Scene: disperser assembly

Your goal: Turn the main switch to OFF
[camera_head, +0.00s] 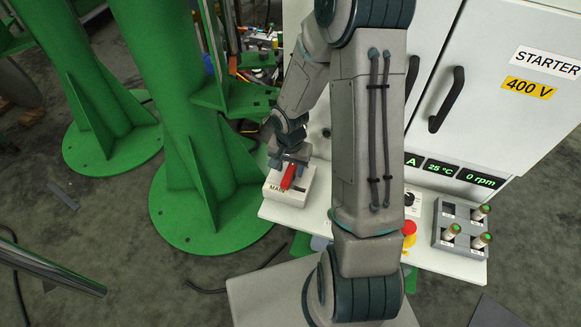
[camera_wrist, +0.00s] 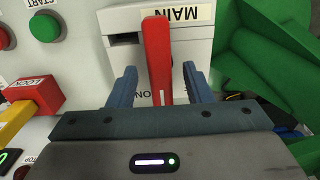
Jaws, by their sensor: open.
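The main switch is a pale box (camera_head: 292,190) labelled MAIN, at the left end of the control panel. Its red handle (camera_head: 289,176) stands out from the box. In the wrist view the box (camera_wrist: 197,45) shows the MAIN label upside down, and the red handle (camera_wrist: 157,55) runs nearly straight down the picture. Lettering that looks like ON is partly visible beside the handle's lower end; no OFF mark is readable. My gripper (camera_head: 287,160) is at the switch. In the wrist view its two blue fingers (camera_wrist: 159,83) are open, one on each side of the handle, with visible gaps.
A green START button (camera_wrist: 45,28) and a red block (camera_wrist: 38,92) on yellow sit beside the switch. The panel (camera_head: 433,256) also carries a red emergency button (camera_head: 408,228) and a grey holder (camera_head: 447,240). A green column (camera_head: 190,150) stands close left.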

